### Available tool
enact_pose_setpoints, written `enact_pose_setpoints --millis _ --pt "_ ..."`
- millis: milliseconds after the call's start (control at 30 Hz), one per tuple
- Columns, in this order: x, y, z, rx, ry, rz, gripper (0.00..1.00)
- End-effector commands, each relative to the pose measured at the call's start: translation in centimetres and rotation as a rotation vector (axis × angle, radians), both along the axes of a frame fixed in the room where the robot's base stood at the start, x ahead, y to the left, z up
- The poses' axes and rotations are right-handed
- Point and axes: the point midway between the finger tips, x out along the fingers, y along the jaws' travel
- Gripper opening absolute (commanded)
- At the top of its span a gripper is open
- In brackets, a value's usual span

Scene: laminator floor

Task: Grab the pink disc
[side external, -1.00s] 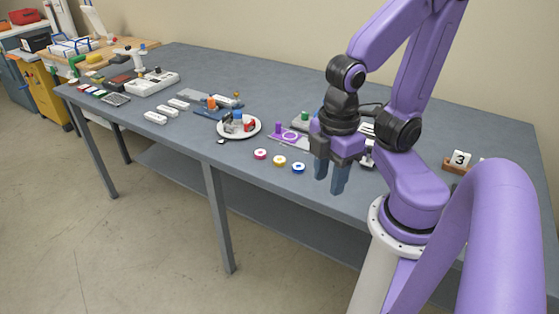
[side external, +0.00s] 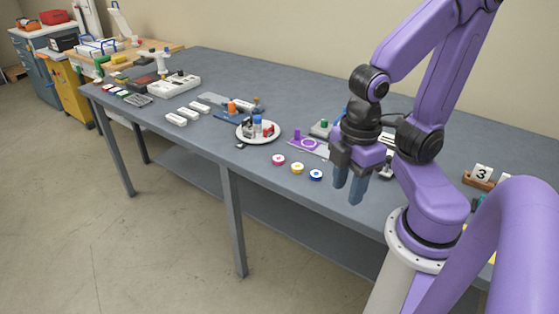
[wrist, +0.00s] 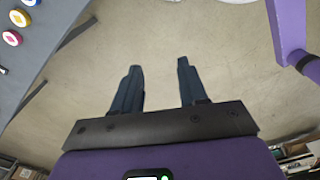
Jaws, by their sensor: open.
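The pink disc (side external: 279,160) lies flat near the front edge of the table, leftmost of a row of three discs in the side view. A yellow disc (side external: 297,168) and a blue disc (side external: 316,175) lie to its right. In the wrist view the pink disc (wrist: 12,38) shows at the upper left edge. My gripper (side external: 349,190) is open and empty, fingers pointing down, right of the blue disc and apart from all the discs. In the wrist view, bare floor shows between and beyond its fingers (wrist: 157,75).
Behind the discs is a purple fixture (side external: 308,143) on a plate. A round white tray (side external: 243,137) with small parts stands left of it. White blocks (side external: 177,119) lie farther left. A number 3 block (side external: 481,174) stands at the right.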

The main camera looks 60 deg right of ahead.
Motion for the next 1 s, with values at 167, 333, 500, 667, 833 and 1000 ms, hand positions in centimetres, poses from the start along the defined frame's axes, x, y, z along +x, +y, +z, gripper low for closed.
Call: enact_pose_setpoints --millis 167,333,500,667,833,1000 --pt "0.0 0.0 0.0 0.0 0.0 0.0 0.43" --pt "0.0 0.0 0.0 0.0 0.0 0.0 0.43" --pt "0.0 0.0 0.0 0.0 0.0 0.0 0.7" --pt "0.0 0.0 0.0 0.0 0.0 0.0 0.7" --pt "0.9 0.3 0.1 -0.001 0.0 -0.03 0.7" --pt "4.9 0.9 0.6 -0.006 0.002 -0.149 0.7"
